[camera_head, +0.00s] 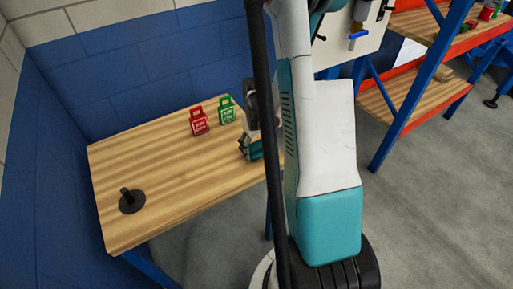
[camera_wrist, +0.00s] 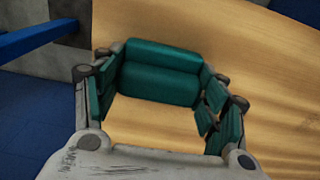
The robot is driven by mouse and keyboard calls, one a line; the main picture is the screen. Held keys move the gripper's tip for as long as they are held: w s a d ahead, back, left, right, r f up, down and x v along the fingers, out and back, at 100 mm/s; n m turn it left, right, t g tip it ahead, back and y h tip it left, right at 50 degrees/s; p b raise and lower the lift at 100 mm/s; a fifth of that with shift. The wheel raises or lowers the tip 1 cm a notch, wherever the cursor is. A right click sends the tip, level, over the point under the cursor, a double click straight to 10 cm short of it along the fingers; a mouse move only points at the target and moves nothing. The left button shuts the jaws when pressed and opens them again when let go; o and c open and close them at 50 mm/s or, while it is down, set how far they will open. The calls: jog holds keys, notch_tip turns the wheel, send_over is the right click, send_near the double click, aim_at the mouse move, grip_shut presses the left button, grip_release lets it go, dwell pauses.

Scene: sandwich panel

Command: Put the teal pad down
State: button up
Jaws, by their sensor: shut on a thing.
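The teal pad (camera_wrist: 160,72) shows in the wrist view as a wide block with a groove along its length. It spans the gap between the fingers of my gripper (camera_wrist: 162,78), which is shut on it. The fingers also carry teal linings. In the head view my gripper (camera_head: 250,142) is at the right part of the wooden table (camera_head: 170,180), pointing down, with the teal pad (camera_head: 255,151) low at its end. My arm hides part of this. I cannot tell whether the pad touches the tabletop.
A red block (camera_head: 198,122) and a green block (camera_head: 227,110) with white lettering stand on the table left of my gripper. A black disc with a short post (camera_head: 131,201) is at the left front. The middle of the table is clear. A blue wall (camera_head: 130,70) is behind.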

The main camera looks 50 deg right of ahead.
aim_at(256, 143)
jog(key=shift+f, duration=0.15)
jog(key=o, duration=1.1)
notch_tip(256, 143, up, 12)
jog(key=p, duration=0.5)
jog(key=shift+r, duration=0.25)
